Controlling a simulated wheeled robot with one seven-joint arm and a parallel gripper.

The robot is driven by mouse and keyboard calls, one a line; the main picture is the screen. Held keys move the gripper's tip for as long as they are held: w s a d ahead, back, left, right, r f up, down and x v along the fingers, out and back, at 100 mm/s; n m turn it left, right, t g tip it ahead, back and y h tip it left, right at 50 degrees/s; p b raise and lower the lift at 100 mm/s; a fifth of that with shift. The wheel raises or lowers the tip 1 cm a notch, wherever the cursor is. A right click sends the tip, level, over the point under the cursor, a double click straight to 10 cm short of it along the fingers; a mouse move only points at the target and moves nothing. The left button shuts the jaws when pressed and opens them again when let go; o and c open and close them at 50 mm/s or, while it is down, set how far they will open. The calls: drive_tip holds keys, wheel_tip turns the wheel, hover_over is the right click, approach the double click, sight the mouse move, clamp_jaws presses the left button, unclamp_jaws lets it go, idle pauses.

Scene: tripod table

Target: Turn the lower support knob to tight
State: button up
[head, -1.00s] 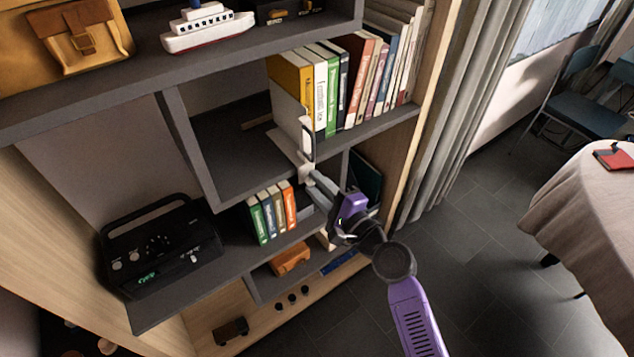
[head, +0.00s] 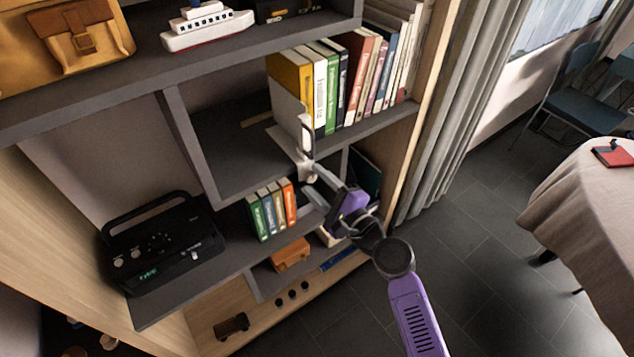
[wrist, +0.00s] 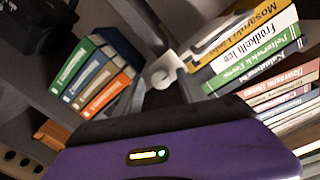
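A light grey metal support (head: 289,141) with an upright plate and bracket stands at the shelf edge, left of the upper books. A pale knob-like part (head: 305,171) sits at its lower end, below the shelf board. In the wrist view, this pale rounded part (wrist: 163,71) lies just beyond and between my fingertips. My gripper (head: 316,186) reaches up to it from below right. Its two grey fingers are apart in the wrist view (wrist: 162,90). I cannot tell whether they touch the knob. The knob's marking and turn position are too small to read.
Upper books (head: 330,85) stand right of the support. Several small books (head: 270,210) stand on the shelf below, left of my gripper. A black radio (head: 160,245) is at lower left, an orange box (head: 291,254) below. Open floor (head: 475,235) lies right.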

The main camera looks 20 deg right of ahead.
drive_tip(key=shift+s, duration=0.1)
drive_tip(key=b+v, duration=0.1)
drive_tip(key=v, duration=0.6)
drive_tip(key=shift+s+d, duration=0.15)
drive_tip(key=shift+s, duration=0.15)
idle(0.4)
drive_tip(key=s+d+n+t+h, duration=0.1)
drive_tip(key=s+d+n+h, duration=0.5)
drive_tip(key=s+n, duration=0.3)
drive_tip(key=s+a+r+n+g, duration=0.1)
drive_tip(key=s+n, duration=0.4)
drive_tip(key=s, duration=0.9)
drive_tip(key=s+a+r+n+g, duration=0.1)
drive_tip(key=s+n, duration=0.4)
drive_tip(key=s, duration=0.9)
drive_tip(key=shift+s+a+r+n+g, duration=0.2)
drive_tip(key=shift+a+r+n+g, duration=0.15)
drive_tip(key=shift+a+r, duration=0.35)
drive_tip(key=shift+a+f, duration=0.15)
